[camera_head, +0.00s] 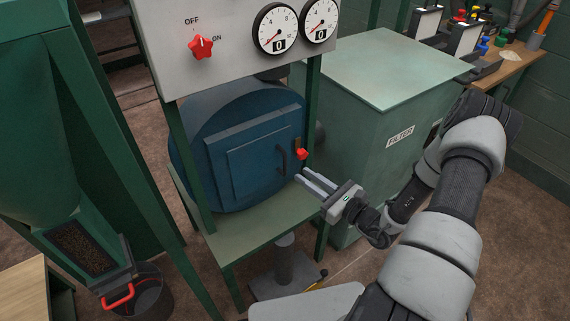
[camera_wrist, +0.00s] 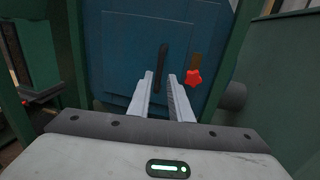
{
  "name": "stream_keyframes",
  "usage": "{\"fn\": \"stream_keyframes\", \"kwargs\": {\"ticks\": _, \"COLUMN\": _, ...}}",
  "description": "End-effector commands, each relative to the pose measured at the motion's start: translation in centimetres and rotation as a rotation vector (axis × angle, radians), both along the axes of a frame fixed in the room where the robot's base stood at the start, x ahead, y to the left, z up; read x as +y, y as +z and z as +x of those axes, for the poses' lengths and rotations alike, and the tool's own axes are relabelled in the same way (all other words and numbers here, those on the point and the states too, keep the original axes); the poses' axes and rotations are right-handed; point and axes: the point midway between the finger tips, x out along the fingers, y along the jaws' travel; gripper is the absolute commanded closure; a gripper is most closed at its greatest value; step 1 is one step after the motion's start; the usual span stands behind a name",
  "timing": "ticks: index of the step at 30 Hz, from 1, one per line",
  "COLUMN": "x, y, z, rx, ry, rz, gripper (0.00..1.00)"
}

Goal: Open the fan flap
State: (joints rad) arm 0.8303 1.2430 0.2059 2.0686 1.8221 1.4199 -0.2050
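The fan is a blue drum-shaped housing (camera_head: 200,135) with a rectangular flap (camera_head: 245,165) on its front. The flap carries a dark vertical handle (camera_head: 282,158), with a red star knob (camera_head: 302,154) to its right. In the wrist view the flap (camera_wrist: 130,50), the handle (camera_wrist: 161,66) and the red knob (camera_wrist: 194,77) lie ahead. My gripper (camera_head: 302,178) is at the lower right of the handle, its fingers apart and empty. In the wrist view my gripper (camera_wrist: 161,84) has the lower handle between its fingertips in the picture; I cannot tell the depth gap. The flap looks closed.
A grey panel (camera_head: 235,75) with a red OFF/ON switch (camera_head: 201,46) and two gauges hangs above the fan. Green posts (camera_head: 313,95) frame it. A filter cabinet (camera_head: 385,125) stands right. A black bucket (camera_head: 150,295) is lower left.

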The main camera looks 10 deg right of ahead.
Motion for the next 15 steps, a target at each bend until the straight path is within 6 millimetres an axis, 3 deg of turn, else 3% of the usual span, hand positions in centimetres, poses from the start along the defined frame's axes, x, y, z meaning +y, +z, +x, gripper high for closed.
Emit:
{"fn": "stream_keyframes", "kwargs": {"ticks": 9, "x": 3.8, "y": -0.1, "z": 5.4, "rx": -0.001, "ry": 0.004, "rz": 0.001, "gripper": 0.81}}
{"fn": "stream_keyframes", "kwargs": {"ticks": 15, "x": 4.9, "y": 0.0, "z": 7.3, "rx": 0.0, "ry": 0.002, "rz": 0.0, "gripper": 0.81}}
